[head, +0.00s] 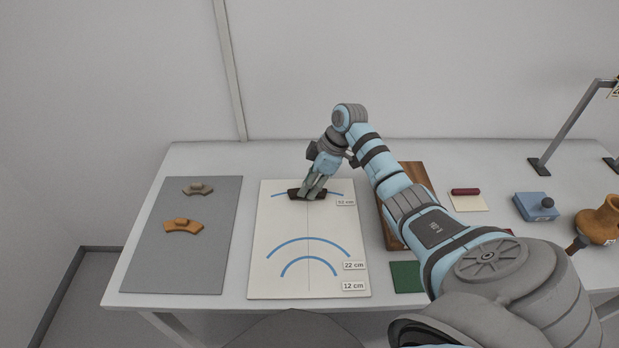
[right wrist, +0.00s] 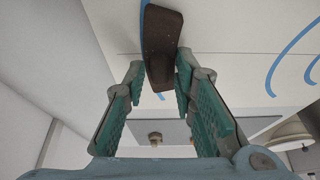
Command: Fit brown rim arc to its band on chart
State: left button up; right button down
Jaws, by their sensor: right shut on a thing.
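The dark brown rim arc (head: 294,194) lies at the far band on the white chart (head: 275,225). My right gripper (head: 312,192) is shut on the arc's middle and covers part of it. I cannot tell whether the arc touches the chart or follows the band exactly. My left gripper is not in view.
Two nearer blue bands are labelled 22 cm (head: 353,265) and 12 cm (head: 353,286). A grey mat (head: 150,260) at left holds a grey-brown sherd (head: 198,188) and an orange sherd (head: 184,227). A wooden board (head: 417,177), blue block (head: 534,208) and orange pot (head: 600,222) stand right.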

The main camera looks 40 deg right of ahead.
jog(key=shift+p, duration=0.65)
dwell(0.8)
jog(key=shift+f, duration=0.1)
jog(key=c, duration=1.2)
grip_release()
jog(key=shift+c, duration=0.2)
jog(key=shift+o, duration=0.2)
jog(key=o, duration=0.4)
jog(key=shift+o, duration=0.2)
notch_tip(320, 180, up, 8)
jog(key=p, duration=0.9)
